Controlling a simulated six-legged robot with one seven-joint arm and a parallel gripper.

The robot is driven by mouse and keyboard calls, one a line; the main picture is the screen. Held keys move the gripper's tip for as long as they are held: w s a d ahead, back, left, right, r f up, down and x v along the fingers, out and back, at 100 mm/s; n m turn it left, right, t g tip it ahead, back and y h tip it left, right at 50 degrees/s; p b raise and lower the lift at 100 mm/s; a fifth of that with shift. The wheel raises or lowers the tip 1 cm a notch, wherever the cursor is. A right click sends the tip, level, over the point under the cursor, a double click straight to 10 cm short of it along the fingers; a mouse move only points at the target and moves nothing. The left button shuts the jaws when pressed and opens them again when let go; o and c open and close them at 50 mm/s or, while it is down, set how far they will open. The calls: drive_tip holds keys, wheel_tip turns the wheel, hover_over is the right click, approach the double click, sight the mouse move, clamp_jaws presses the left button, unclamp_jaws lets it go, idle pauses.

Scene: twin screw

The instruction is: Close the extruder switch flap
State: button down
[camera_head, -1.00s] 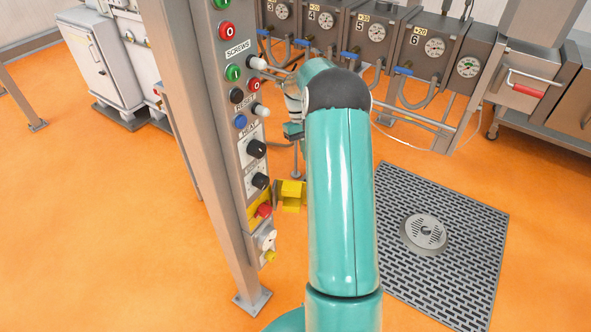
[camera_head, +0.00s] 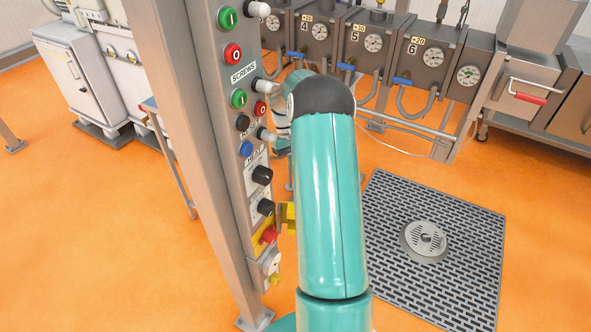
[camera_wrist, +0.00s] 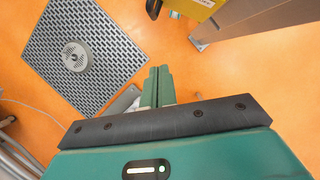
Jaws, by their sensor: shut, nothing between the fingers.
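The control panel (camera_head: 250,150) on a grey post has buttons, knobs and labels. Low on it, a yellow flap-like piece (camera_head: 287,216) sticks out to the right beside a red knob (camera_head: 269,235) on a yellow plate. My arm partly hides the flap's right side. In the wrist view a yellow piece with a label (camera_wrist: 196,7) is cut off by the top edge. My gripper (camera_wrist: 158,75) is shut and empty, its fingers pointing up the picture, apart from the yellow piece.
A black knob (camera_wrist: 153,8) is near the yellow piece in the wrist view. White levers (camera_head: 266,134) stick out from the panel above. A floor grate (camera_head: 470,270) lies to the right. Grey gauge boxes (camera_head: 370,40) stand behind. The orange floor is mostly clear.

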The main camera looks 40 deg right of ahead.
drive_tip(key=s+a+f, duration=0.1)
drive_tip(key=s+f, duration=0.5)
drive_tip(key=f, duration=0.1)
drive_tip(key=shift+s+a+f, duration=0.2)
drive_tip(key=shift+s+a, duration=0.15)
drive_tip(key=shift+s, duration=0.15)
